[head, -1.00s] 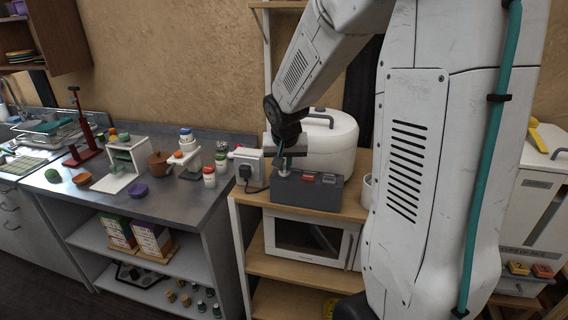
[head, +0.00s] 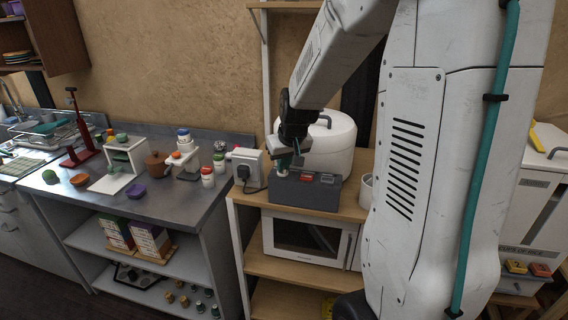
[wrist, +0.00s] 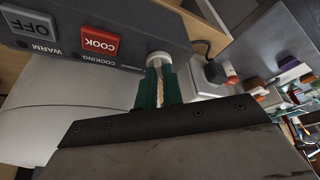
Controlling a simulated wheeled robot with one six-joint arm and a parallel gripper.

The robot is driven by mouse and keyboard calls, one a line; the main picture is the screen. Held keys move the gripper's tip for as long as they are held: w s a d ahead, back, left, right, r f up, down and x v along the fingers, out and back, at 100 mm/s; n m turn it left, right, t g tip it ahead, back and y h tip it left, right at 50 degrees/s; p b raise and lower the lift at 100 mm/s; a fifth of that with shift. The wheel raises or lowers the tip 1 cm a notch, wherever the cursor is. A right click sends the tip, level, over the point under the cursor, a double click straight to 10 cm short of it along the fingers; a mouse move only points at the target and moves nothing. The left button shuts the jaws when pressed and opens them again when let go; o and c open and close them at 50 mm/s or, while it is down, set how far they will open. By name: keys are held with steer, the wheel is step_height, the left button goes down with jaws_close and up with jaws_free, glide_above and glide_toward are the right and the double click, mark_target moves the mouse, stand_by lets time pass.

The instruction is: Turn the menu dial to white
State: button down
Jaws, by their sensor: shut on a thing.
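A dark grey control box (head: 318,194) stands on the wooden shelf unit in front of the white cooker (head: 330,145). It also shows in the wrist view (wrist: 150,20), with a red COOK button (wrist: 99,42) and a grey OFF button (wrist: 25,22). The pale round dial (wrist: 158,58) sits at the box's end, beside the buttons. My gripper (wrist: 158,74) has its green fingers closed on the dial. In the head view my gripper (head: 284,170) is over the box's left end. The dial's colour marks cannot be made out.
A white socket box (head: 245,164) with a black plug is left of the control box. A white microwave (head: 300,238) sits on the shelf below. The counter at left holds jars, a brown pot (head: 158,164) and a white stand (head: 125,157).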

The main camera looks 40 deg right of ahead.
steer(key=c, duration=1.5)
jaws_free()
steer(key=shift+c, duration=0.2)
steer(key=v, duration=0.7)
steer(key=shift+r, duration=0.4)
steer(key=shift+s+a, duration=0.15)
steer(key=shift+s, duration=0.1)
